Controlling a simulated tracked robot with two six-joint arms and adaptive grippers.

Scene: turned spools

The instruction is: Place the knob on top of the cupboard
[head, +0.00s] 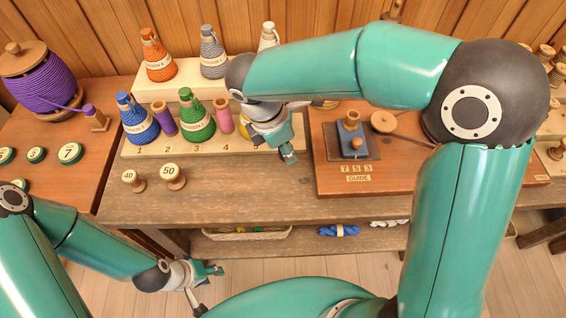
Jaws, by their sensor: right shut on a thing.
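My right gripper (288,150) is over the rack, left of the guide board. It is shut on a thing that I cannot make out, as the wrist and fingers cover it. My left gripper (208,285) is low in front of the bench, with its fingers apart and nothing seen between them. I cannot pick out a cupboard, nor say which piece is the knob. Two small turned wooden pieces, marked 40 (133,181) and 50 (172,176), stand on the bench (240,205). A small blue block (352,138) with a round wooden top stands on the guide board.
Several cord-wound bottles, including blue (137,118) and green (197,122), stand on the pale rack (215,150). A large purple spool (45,82) is at the left. The guide board (400,175) is partly behind my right arm. The bench front has free room.

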